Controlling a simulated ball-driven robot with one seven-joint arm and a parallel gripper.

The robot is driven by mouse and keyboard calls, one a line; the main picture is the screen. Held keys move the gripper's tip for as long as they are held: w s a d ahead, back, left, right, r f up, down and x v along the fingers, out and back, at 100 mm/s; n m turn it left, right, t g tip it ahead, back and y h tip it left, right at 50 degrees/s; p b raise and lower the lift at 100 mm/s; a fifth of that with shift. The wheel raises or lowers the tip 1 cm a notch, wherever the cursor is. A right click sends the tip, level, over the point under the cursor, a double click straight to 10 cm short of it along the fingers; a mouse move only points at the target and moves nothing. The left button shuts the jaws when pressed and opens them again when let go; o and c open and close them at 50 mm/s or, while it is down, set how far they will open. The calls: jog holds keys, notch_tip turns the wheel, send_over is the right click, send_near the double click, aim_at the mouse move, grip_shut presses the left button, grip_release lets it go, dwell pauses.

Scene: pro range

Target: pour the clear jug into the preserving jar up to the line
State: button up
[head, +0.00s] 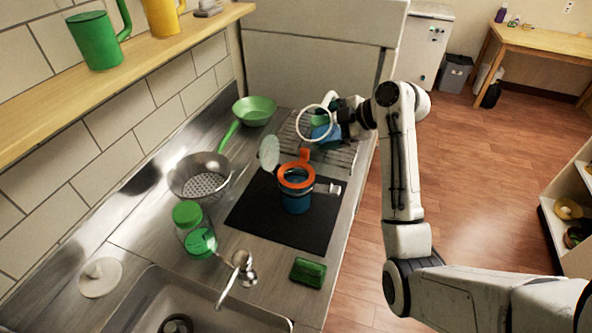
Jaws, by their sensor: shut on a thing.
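The preserving jar (296,203) stands upright on a black mat, with an orange ring round its mouth and blue liquid inside. Its clear lid (269,153) is swung open to the left. The fill line cannot be made out. My gripper (345,117) is shut on the clear jug (325,134), behind and to the right of the jar. The jug has a pale rim and blue liquid in it, and looks tilted toward the jar side. No stream shows between them. The fingertips are partly hidden.
A wire rack (343,156) lies behind the mat (250,215). The tap (238,275), sink (150,305) and green sponge (308,272) are in front. A shelf (120,60) overhangs at left.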

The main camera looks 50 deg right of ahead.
jog(key=shift+d+r+m+y+p, duration=0.3)
jog(key=shift+r+y+p, duration=0.1)
jog(key=shift+p, duration=0.25)
jog(key=d+f+y+b, duration=0.1)
jog(key=f, duration=0.1)
jog(key=f+m+b, duration=0.1)
jog(key=f+b, duration=0.1)
jog(key=d+f+m+y+b, duration=0.1)
jog(key=f, duration=0.1)
jog(key=shift+w+d+f+y, duration=0.1)
jog(key=shift+d+f+y, duration=0.2)
jog(key=shift+d, duration=0.05)
jog(key=shift+w+d+r+y+p, duration=0.15)
jog(key=shift+r+p, duration=0.15)
jog(key=shift+r, duration=0.25)
jog(key=shift+s+d+r+y+p, duration=0.15)
jog(key=shift+r+p, duration=0.15)
jog(key=shift+r, duration=0.2)
jog(key=shift+w+d+r+m+t+y+p, duration=0.1)
jog(key=shift+d+r+m+t+y+p, duration=0.05)
jog(key=shift+d+r+m+y, duration=0.3)
jog(key=shift+d+r+m+t+y+p, duration=0.15)
jog(key=shift+d+r+m+y, duration=0.05)
jog(key=shift+r+m+y, duration=0.3)
